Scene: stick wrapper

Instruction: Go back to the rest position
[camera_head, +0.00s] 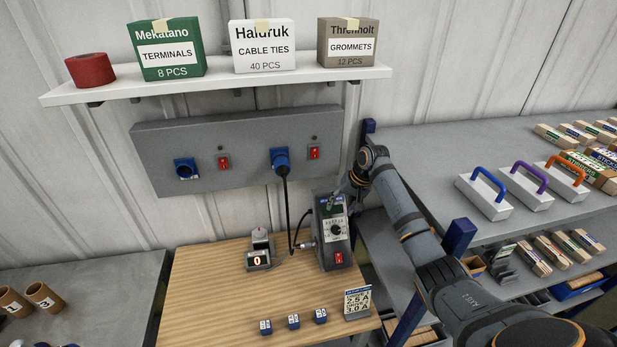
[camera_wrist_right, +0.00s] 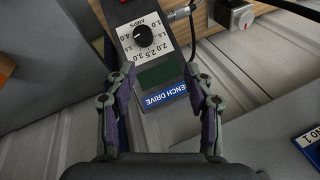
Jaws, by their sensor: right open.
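My right gripper (camera_head: 342,195) is at the top of the grey bench drive box (camera_head: 325,252), with its arm coming in from the right. In the right wrist view the gripper (camera_wrist_right: 161,82) is open, one finger on each side of the frame. The bench drive (camera_wrist_right: 128,42) shows between and beyond the fingers, with its AMPS dial, dark display and blue label. Nothing is held between the fingers. Whether a finger touches the box cannot be told. My left gripper is not in view.
A small device reading 0 (camera_head: 258,262), several blue blocks (camera_head: 293,321) and a sign card (camera_head: 357,302) stand on the wooden bench (camera_head: 205,300). A corded blue plug (camera_head: 280,160) sits in the wall panel. Handled blocks (camera_head: 485,196) occupy the right shelf. A box shelf (camera_head: 215,84) hangs above.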

